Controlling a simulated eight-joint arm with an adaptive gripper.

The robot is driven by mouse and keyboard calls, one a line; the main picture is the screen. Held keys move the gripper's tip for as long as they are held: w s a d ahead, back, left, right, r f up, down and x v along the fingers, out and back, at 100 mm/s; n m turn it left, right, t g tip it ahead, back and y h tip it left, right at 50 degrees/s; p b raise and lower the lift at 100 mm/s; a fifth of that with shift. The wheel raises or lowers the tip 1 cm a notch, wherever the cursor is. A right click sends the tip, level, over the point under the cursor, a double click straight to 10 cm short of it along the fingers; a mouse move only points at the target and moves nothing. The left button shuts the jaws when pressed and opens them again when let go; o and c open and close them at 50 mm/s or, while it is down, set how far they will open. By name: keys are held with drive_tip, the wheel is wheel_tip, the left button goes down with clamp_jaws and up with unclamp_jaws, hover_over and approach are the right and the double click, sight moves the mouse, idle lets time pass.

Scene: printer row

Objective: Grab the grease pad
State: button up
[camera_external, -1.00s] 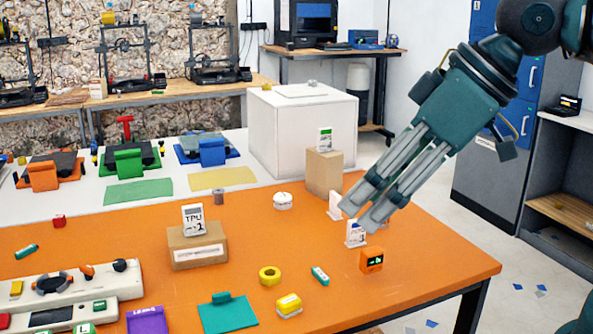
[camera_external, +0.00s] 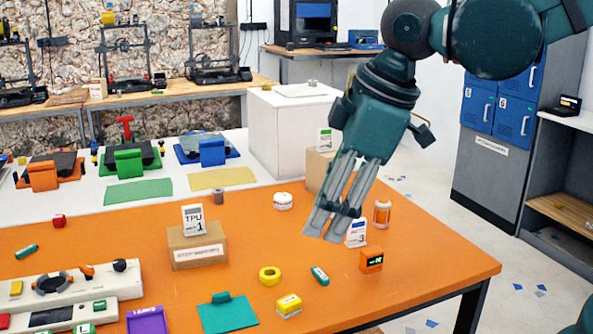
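My gripper (camera_external: 326,232) points down over the right part of the orange table, its long grey fingers close together. I see nothing between the fingertips, but the angle does not show whether they are open or shut. No thing is clearly marked as the grease pad. Small candidates on the table are a white round tin (camera_external: 283,201), left of the fingers, and a yellow block on a white base (camera_external: 289,304), nearer the front. Both are apart from the gripper. A white label card (camera_external: 357,234) stands just right of the fingertips.
An orange jar (camera_external: 382,213) and an orange display box (camera_external: 371,260) stand right of the gripper. A yellow ring (camera_external: 269,275), a teal-and-white piece (camera_external: 320,275) and a cardboard box with a TPU card (camera_external: 198,248) lie left. The table's right corner (camera_external: 470,268) is clear.

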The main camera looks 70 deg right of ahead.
drive_tip(key=w+d+f+n+g+b, duration=0.1)
drive_tip(key=w+d+f+n+g, duration=0.1)
drive_tip(key=w+d+f+n, duration=0.35)
drive_tip(key=n+g, duration=0.1)
drive_tip(key=g, duration=0.1)
hover_over(291, 298)
wheel_tip(291, 298, down, 13)
drive_tip(key=shift+a+r+b, duration=0.15)
drive_tip(key=shift+r+b, duration=0.05)
drive_tip(key=shift+b, duration=0.2)
drive_tip(key=shift+w+f+n, duration=0.1)
drive_tip(key=shift+f+n, duration=0.15)
drive_tip(key=shift+f, duration=0.1)
drive_tip(key=shift+f, duration=0.1)
drive_tip(key=shift+f+b, duration=0.3)
drive_tip(key=shift+f, duration=0.9)
drive_tip(key=shift+f, duration=0.15)
drive_tip(key=shift+f+b, duration=0.65)
drive_tip(key=shift+f, duration=1.8)
